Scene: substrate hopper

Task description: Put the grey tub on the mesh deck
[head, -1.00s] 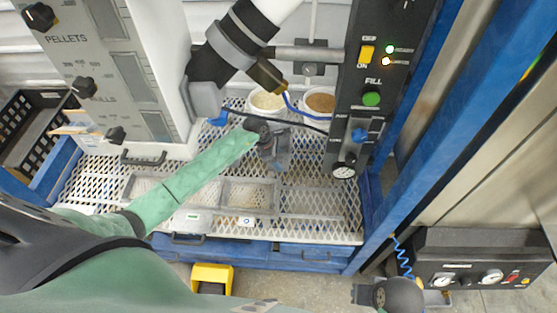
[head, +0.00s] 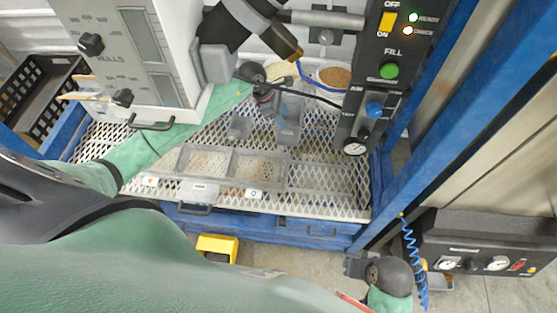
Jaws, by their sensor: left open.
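The grey tub (head: 290,126) appears to rest on the mesh deck (head: 330,180), behind the row of shallow compartments. My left gripper (head: 264,96) is open at the tub's upper left, near its back edge; I cannot tell whether they touch. A smaller grey piece (head: 240,126) stands to the left of the tub. My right gripper (head: 357,268) is low at the right, off the front of the deck; its fingers are too unclear to read.
Two white tubs, one with pale contents (head: 281,72) and one with brown contents (head: 335,77), stand at the back. A black control panel (head: 391,45) hangs at the right. The hopper (head: 140,60) stands left. A blue post (head: 440,110) bounds the right side.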

